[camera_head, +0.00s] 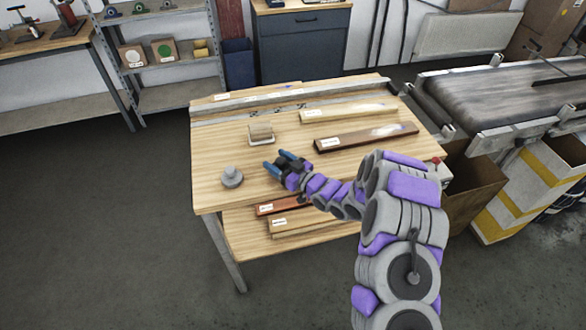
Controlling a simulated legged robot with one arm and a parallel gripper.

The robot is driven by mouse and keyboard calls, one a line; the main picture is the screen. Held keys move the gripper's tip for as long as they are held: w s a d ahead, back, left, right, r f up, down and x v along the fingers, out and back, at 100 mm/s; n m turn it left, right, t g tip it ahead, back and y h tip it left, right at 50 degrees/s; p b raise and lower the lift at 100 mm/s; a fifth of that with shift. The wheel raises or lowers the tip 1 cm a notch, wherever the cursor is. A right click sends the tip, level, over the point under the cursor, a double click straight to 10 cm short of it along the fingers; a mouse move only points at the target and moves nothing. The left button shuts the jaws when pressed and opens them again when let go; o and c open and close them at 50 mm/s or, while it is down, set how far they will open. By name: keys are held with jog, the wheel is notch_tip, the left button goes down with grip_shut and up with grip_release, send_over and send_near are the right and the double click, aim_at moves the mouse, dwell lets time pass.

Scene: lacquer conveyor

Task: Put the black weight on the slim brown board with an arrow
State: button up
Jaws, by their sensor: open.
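A small grey weight (231,177) with a round base and a knob on top stands at the left front of the wooden workbench; it looks grey rather than black. A slim dark brown board (362,138) lies on the right half of the top, with a white label at its left end and a pale patch near its right end. I cannot make out an arrow on it. My gripper (276,162) has blue fingertips, is open and empty, and is over the bench between the weight and the brown board, right of the weight and apart from it.
A pale board (348,113) lies behind the brown one. A small block on a white tray (262,141) stands mid-bench. A long metal rail (290,96) runs along the back. More boards (285,206) lie on the lower shelf. A conveyor (500,95) and cardboard box (468,180) are at right.

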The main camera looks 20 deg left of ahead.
jog(key=r+p+v, duration=0.1)
jog(key=p+v, duration=0.2)
jog(key=v, duration=1.4)
jog(key=shift+w+d+p, duration=0.15)
jog(key=shift+d+p, duration=0.15)
jog(key=shift+p, duration=0.05)
